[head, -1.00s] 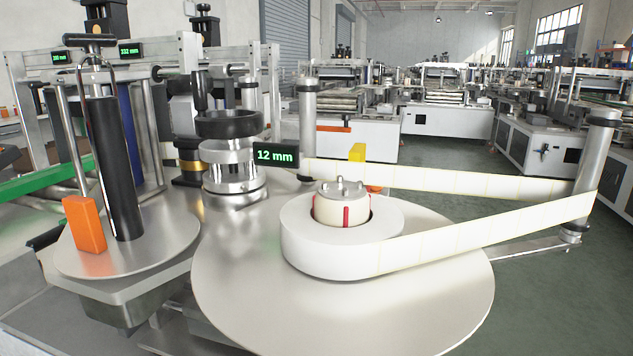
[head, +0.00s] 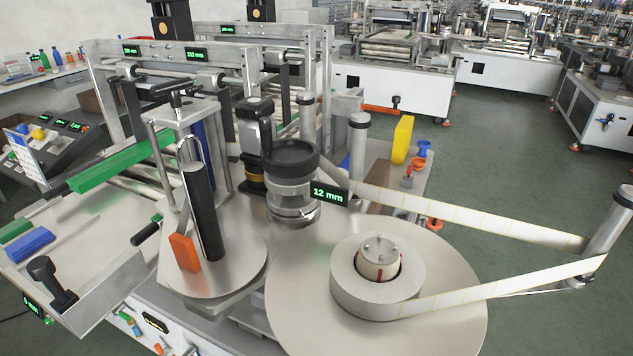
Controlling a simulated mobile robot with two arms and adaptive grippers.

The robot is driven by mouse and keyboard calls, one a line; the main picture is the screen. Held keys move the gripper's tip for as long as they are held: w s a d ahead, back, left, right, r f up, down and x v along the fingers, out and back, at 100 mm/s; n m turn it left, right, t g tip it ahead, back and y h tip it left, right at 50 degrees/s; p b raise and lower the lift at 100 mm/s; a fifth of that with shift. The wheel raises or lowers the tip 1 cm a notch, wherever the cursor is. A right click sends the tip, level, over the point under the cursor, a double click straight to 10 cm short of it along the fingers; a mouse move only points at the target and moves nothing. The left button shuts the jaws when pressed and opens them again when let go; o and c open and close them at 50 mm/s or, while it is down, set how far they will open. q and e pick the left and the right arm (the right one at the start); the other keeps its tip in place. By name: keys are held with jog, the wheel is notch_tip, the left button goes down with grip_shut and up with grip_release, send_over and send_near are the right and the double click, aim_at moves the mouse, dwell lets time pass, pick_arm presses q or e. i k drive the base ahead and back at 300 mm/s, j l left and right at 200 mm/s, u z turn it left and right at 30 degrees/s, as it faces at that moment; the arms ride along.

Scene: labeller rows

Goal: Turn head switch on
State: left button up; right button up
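I cannot tell which part is the head switch. A dark knob-topped part (head: 47,275) stands on a plate left of that panel. A sloping control console (head: 60,135) with green-lit displays and a yellow knob is at the far left. Neither of my grippers is in view.
The label roll (head: 378,275) sits on a large round plate, its tape running to a post (head: 608,215) at right. Green floor (head: 520,160) is open behind and to the right.

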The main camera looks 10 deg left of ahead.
aim_at(54, 140)
jog(key=u, duration=1.65)
jog(key=i+j+z, duration=0.1)
jog(key=z, duration=0.4)
jog(key=i+j+z, duration=0.1)
jog(key=z, duration=0.35)
jog(key=i+j+z, duration=0.15)
jog(key=j+z, duration=0.3)
jog(key=j, duration=0.45)
jog(key=j+z, duration=0.4)
jog(key=j, duration=0.5)
jog(key=i, duration=0.05)
